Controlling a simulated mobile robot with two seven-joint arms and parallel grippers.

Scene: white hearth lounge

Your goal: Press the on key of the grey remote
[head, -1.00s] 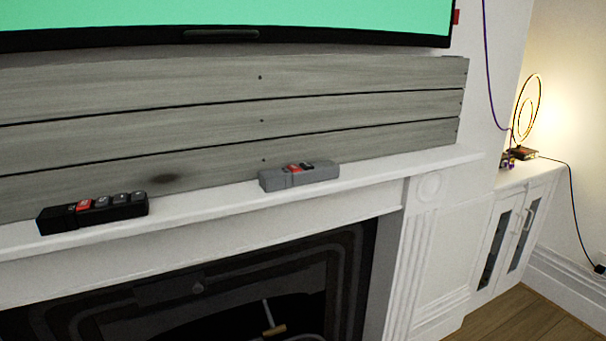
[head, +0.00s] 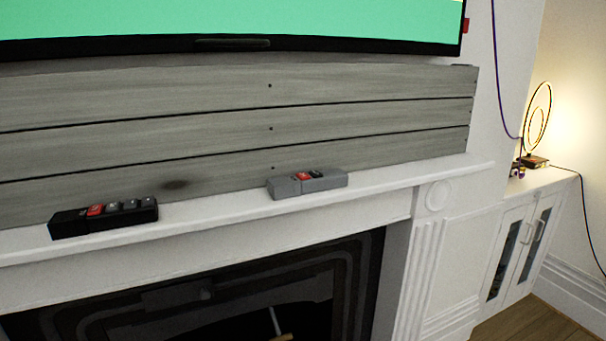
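The grey remote (head: 324,183) lies on the white mantel shelf (head: 390,181), near the middle of the head view. It has a red key (head: 304,176) and a dark key (head: 317,174) on its top; their markings are too small to read. A black remote (head: 72,224) with a red key and several dark keys lies on the same shelf to the left. Neither of my grippers shows in the head view.
Grey wooden boards (head: 220,102) rise behind the shelf, below a screen (head: 230,18) lit green. The fireplace opening (head: 250,290) is below. A white cabinet (head: 520,240) with a lit ring lamp (head: 538,118) stands at the right. The shelf between the remotes is clear.

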